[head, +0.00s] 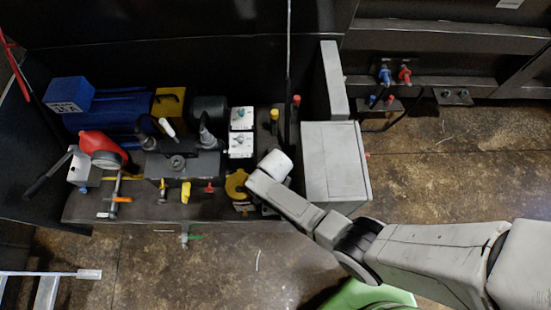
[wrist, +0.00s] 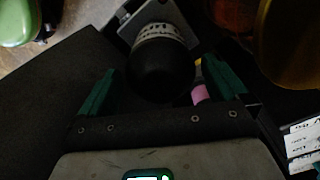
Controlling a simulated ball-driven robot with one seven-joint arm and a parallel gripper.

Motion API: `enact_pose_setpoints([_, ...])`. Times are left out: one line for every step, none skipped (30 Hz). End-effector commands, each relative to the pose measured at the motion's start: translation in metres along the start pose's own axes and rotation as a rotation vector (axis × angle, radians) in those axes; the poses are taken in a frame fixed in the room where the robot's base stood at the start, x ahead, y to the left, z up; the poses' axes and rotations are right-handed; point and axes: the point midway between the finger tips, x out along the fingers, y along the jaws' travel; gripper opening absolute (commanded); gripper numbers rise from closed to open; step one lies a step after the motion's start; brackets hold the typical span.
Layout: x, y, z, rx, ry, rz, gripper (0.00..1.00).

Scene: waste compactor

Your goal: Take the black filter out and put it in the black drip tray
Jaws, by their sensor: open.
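In the wrist view, a black filter (wrist: 160,75) with a rounded end and a white printed band stands on a grey metal block. My gripper (wrist: 158,70) is open, with one green finger on each side of the filter. I cannot tell whether either finger touches it. In the head view my arm reaches in from the right to the front of the machine unit, and its fingers are hidden there. I cannot pick out the filter for certain in the head view. No separate black drip tray can be made out; a dark flat base (head: 130,212) lies under the unit.
A blue motor (head: 110,112), yellow box (head: 170,103), red-topped part (head: 98,141) and several valves crowd the unit. A grey cabinet (head: 335,163) stands close to my arm on the right. A pink part (wrist: 199,93) sits near the right finger. Brown floor is open at right.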

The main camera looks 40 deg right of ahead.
Motion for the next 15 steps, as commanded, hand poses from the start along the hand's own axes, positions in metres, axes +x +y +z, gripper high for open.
enact_pose_setpoints([-0.0001, -0.0002, 0.0001, 0.041, 0.000, 0.000, 1.00])
enact_pose_setpoints([-0.0001, -0.0002, 0.0001, 0.062, 0.000, 0.000, 1.00])
enact_pose_setpoints([-0.0001, -0.0002, 0.0000, 0.083, 0.000, 0.000, 1.00])
enact_pose_setpoints([-0.0001, -0.0002, 0.0000, 0.096, 0.000, 0.000, 1.00])
enact_pose_setpoints([-0.0001, -0.0002, 0.0000, 0.104, 0.000, 0.000, 1.00])
enact_pose_setpoints([-0.0001, -0.0002, 0.0000, 0.116, 0.000, 0.000, 1.00])
enact_pose_setpoints([-0.0001, -0.0002, 0.0000, 0.131, 0.000, 0.000, 1.00])
enact_pose_setpoints([-0.0001, -0.0003, 0.0001, 0.150, 0.000, 0.000, 1.00])
enact_pose_setpoints([-0.0002, -0.0003, 0.0001, 0.187, 0.000, 0.000, 1.00])
enact_pose_setpoints([-0.0002, -0.0004, 0.0001, 0.221, 0.000, 0.000, 1.00])
enact_pose_setpoints([-0.0002, -0.0004, 0.0002, 0.260, 0.000, 0.000, 1.00])
enact_pose_setpoints([-0.0002, -0.0005, 0.0002, 0.313, 0.000, 0.000, 1.00])
enact_pose_setpoints([-0.0002, -0.0005, 0.0002, 0.351, 0.000, -0.001, 1.00])
enact_pose_setpoints([-0.0002, -0.0005, 0.0002, 0.389, 0.000, -0.001, 1.00])
enact_pose_setpoints([-0.0002, -0.0005, 0.0002, 0.434, 0.000, -0.001, 1.00])
